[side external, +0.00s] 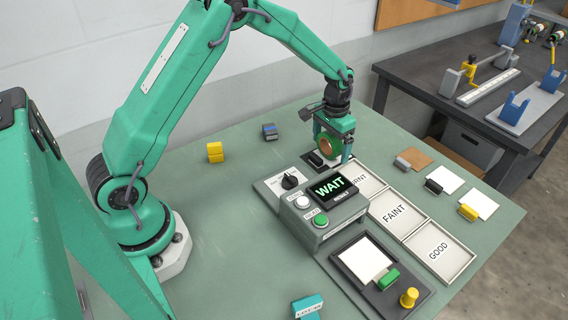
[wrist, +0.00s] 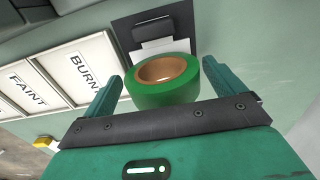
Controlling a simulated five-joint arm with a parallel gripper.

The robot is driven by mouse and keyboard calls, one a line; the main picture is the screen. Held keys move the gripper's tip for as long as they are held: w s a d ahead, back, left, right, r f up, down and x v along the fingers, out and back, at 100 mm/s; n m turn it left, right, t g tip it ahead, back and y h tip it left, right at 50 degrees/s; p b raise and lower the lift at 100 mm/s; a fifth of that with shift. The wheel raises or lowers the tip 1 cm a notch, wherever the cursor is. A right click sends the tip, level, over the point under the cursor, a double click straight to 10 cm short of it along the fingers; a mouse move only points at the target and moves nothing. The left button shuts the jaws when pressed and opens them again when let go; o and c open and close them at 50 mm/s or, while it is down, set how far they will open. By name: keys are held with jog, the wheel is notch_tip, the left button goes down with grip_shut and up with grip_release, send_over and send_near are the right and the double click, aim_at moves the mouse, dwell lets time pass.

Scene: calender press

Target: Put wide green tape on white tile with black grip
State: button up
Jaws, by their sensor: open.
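The wide green tape (wrist: 163,85) is a green roll with a brown core. It is between the two fingers of my open gripper (wrist: 165,74); I cannot tell if it touches them. Behind it is a white tile (wrist: 150,49) with a black grip (wrist: 153,30), on a dark plate. I cannot tell whether the tape rests on this tile. In the side view my gripper (side external: 335,152) is low over the back of the press, the tape's brown core (side external: 326,147) partly visible. The black grip (side external: 316,158) shows beside it. Another white tile (side external: 449,178) with a black grip (side external: 433,187) lies to the right.
The press with its WAIT display (side external: 330,187) stands just in front of my gripper. Trays marked FAINT (side external: 392,224) and GOOD (side external: 448,262) lie right of it. A brown tile (side external: 417,157), a yellow-gripped tile (side external: 484,203) and yellow blocks (side external: 215,152) lie around. The left tabletop is mostly clear.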

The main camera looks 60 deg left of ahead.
notch_tip(320, 180, up, 10)
jog(key=shift+a+r, duration=0.15)
jog(key=shift+r, duration=0.4)
jog(key=shift+s+r, duration=0.1)
dwell(0.5)
jog(key=shift+s+r, duration=0.15)
jog(key=shift+r, duration=0.1)
jog(key=s+r+t, duration=0.3)
jog(key=s+r, duration=0.8)
jog(key=s, duration=0.3)
jog(key=s+d+t, duration=0.1)
jog(key=s+t, duration=0.1)
jog(key=s, duration=1.2)
jog(key=shift+f+t, duration=0.15)
jog(key=shift+t, duration=0.15)
